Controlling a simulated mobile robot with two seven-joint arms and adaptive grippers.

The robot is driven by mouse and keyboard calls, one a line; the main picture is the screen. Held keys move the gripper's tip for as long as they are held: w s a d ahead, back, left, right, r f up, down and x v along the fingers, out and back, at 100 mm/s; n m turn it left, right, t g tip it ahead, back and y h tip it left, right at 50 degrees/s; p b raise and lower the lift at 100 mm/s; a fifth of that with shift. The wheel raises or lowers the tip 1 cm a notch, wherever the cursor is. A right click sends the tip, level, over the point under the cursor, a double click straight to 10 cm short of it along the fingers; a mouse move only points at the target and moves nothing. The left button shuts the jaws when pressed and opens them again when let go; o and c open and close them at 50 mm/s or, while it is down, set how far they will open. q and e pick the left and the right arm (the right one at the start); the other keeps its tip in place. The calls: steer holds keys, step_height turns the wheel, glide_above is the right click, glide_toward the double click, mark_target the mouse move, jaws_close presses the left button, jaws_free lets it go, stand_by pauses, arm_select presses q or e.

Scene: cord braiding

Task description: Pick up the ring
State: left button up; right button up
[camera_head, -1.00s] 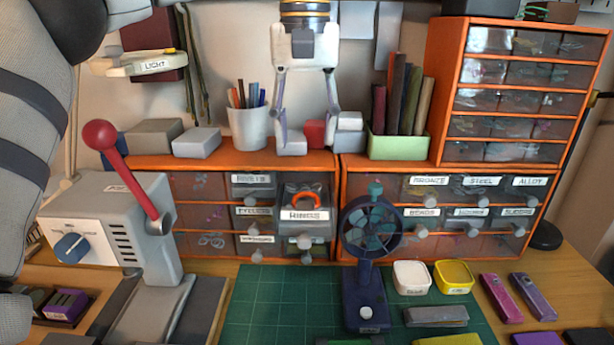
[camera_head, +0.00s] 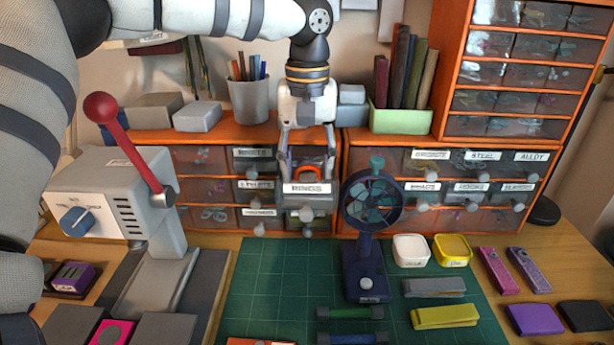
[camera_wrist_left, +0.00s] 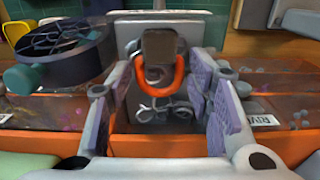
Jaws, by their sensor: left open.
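The orange ring (camera_head: 309,167) is in a pulled-out drawer labelled RINGS (camera_head: 306,188), in the middle of the drawer cabinets. In the left wrist view the ring (camera_wrist_left: 160,92) shows as an orange U around a grey block, above some smaller metal rings. My left gripper (camera_head: 308,160) points down over the drawer. In the wrist view its open fingers (camera_wrist_left: 160,80) stand on either side of the ring, with a gap to it on each side. My right gripper is in neither view.
The blue fan (camera_head: 366,240) stands just right of the open drawer. A grey press with a red-knobbed lever (camera_head: 130,150) is on the left. A pen cup (camera_head: 250,100) and grey boxes stand on the cabinet. The green mat (camera_head: 275,285) has bare room in front.

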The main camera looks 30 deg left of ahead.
arm_select(q)
steer(key=c, duration=0.5)
steer(key=shift+r, duration=0.1)
steer(key=shift+r, duration=0.4)
steer(key=s+r, duration=0.1)
steer(key=r, duration=0.1)
steer(key=s+d+r, duration=0.1)
steer(key=r, duration=0.2)
steer(key=s+d+r+p, duration=0.1)
steer(key=s+r, duration=0.1)
steer(key=r, duration=0.1)
steer(key=shift+s+d+r, duration=0.1)
steer(key=shift+d+r, duration=0.15)
steer(key=shift+s+d+r, duration=0.6)
steer(key=shift+s+d, duration=0.2)
steer(key=shift+s, duration=0.5)
steer(key=shift+s+d+r, duration=0.55)
steer(key=shift+s+d, duration=0.25)
steer(key=shift+s, duration=0.45)
steer(key=shift+s+d+r, duration=0.6)
steer(key=shift+s+d, duration=0.2)
steer(key=shift+s, duration=0.5)
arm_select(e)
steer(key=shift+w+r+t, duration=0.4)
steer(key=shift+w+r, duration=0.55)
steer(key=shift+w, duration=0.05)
